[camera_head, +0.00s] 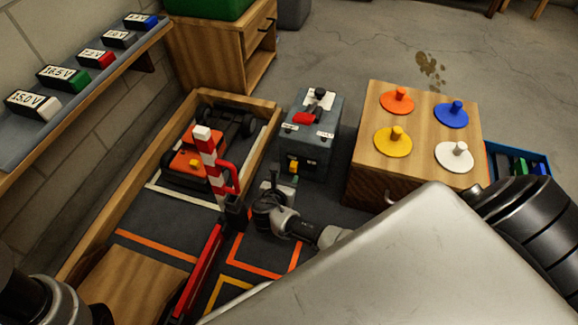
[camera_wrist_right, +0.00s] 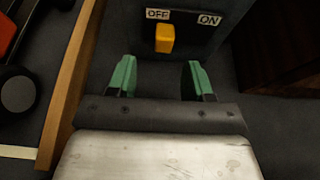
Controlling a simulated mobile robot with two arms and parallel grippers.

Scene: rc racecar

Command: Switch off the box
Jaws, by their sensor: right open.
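The grey box (camera_head: 312,140) stands on the dark floor in the middle of the head view. The switch also shows in the head view (camera_head: 293,166). My right gripper (camera_wrist_right: 158,66) is open and empty, its green fingers apart just short of the switch. In the head view it is small and partly hidden. My left gripper is out of view.
A wooden-edged enclosure with a racecar (camera_head: 188,163) lies left of the box. A red and white striped post (camera_head: 208,155) stands near my right gripper. A wooden block with coloured pegs (camera_head: 420,165) is to the right. A shelf of voltage-labelled batteries (camera_head: 85,85) is far left.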

